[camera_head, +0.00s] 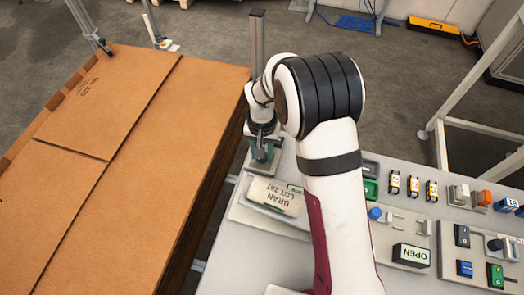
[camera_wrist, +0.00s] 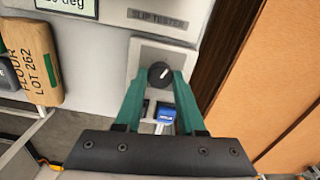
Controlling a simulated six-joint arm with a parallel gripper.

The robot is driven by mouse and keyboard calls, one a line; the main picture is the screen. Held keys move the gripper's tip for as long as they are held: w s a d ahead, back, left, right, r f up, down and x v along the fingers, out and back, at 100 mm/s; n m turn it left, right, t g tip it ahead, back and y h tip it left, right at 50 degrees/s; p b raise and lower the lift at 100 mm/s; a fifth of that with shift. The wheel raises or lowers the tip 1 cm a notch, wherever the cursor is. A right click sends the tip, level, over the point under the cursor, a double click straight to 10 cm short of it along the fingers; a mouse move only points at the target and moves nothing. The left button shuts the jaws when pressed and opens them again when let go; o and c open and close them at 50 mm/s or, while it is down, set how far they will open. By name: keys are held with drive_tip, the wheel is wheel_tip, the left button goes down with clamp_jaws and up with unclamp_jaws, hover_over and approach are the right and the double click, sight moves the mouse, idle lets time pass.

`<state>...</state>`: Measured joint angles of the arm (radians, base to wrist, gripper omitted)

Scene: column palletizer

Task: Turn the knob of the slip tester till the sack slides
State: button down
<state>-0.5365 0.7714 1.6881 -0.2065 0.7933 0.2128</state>
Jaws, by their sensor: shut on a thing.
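The dark round knob (camera_wrist: 160,74) with a white pointer mark is on a light panel in the wrist view, beside the "SLIP TESTER" label (camera_wrist: 158,19). My gripper (camera_wrist: 160,82) has its green fingers on either side of the knob, shut on it. In the head view my gripper (camera_head: 262,155) reaches down at the bench's left side, and the knob is hidden. In the wrist view a brown sack marked "FLOUR LOT 262" (camera_wrist: 33,58) shows at the left. A display (camera_wrist: 68,6) is cut off, showing "deg".
Large brown cartons (camera_head: 130,140) stand close along the left of the bench. A control panel with an "OPEN" sign (camera_head: 411,254) and several small switches is right of my arm. A blue part (camera_wrist: 165,113) shows between my fingers in the wrist view.

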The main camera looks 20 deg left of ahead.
drive_tip(key=shift+m, duration=1.1)
drive_tip(key=c, duration=0.5)
unclamp_jaws()
wheel_tip(320, 180, up, 16)
drive_tip(key=shift+f, duration=0.1)
